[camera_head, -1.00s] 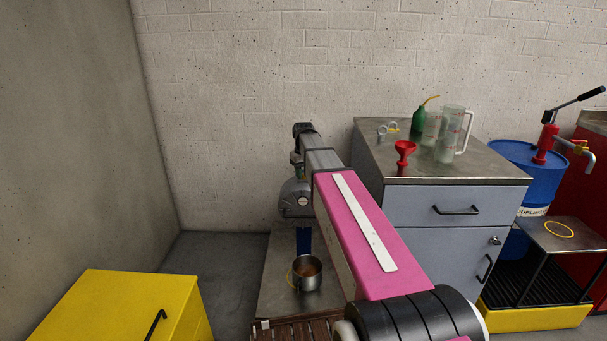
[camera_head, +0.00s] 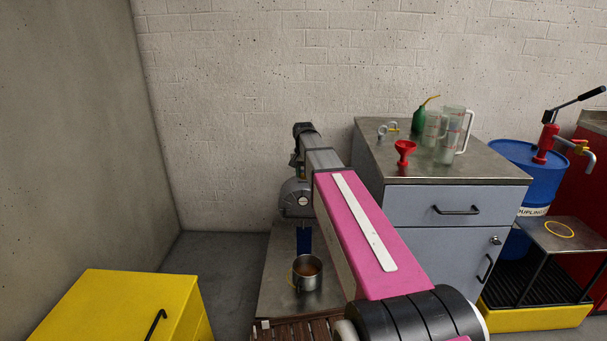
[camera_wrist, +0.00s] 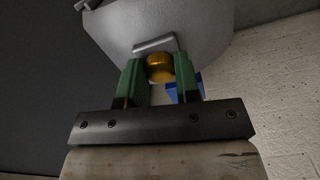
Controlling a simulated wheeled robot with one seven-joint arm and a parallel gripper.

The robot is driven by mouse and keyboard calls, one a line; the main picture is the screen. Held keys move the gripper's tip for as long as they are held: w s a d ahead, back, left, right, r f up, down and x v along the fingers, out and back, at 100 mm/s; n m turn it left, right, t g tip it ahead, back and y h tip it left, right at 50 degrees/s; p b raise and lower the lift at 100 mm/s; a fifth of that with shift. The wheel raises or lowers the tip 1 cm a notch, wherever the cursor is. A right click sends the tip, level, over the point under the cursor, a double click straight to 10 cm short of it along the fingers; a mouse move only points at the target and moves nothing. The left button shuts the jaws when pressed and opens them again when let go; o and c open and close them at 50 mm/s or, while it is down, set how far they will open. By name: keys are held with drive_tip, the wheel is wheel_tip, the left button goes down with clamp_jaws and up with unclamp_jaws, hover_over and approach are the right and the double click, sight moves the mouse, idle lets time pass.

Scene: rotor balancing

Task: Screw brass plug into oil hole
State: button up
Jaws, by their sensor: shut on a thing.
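The brass plug (camera_wrist: 160,68) is a short golden cylinder in the wrist view. My gripper (camera_wrist: 159,75) has green fingers on either side of it and is shut on it. Just beyond the plug is a grey housing (camera_wrist: 190,30) with a raised bar on its face. The plug is at or very close to this housing; I cannot tell whether it sits in the oil hole, which is hidden. In the head view the grey housing (camera_head: 296,198) shows left of my pink arm, and my fingers and the plug cannot be made out.
A metal cup (camera_head: 307,280) with brown liquid stands below the housing on a metal plate (camera_head: 275,290). A grey cabinet (camera_head: 455,207) with a red funnel (camera_head: 404,152), green oil can (camera_head: 419,121) and clear jugs stands right. A yellow box (camera_head: 120,300) is at left.

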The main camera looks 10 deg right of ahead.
sight(303, 175)
drive_tip(key=m, duration=1.4)
drive_tip(key=shift+w+m, duration=0.1)
drive_tip(key=shift+m, duration=0.2)
drive_tip(key=o, duration=1)
drive_tip(key=shift+c, duration=0.5)
drive_tip(key=shift+r, duration=2.95)
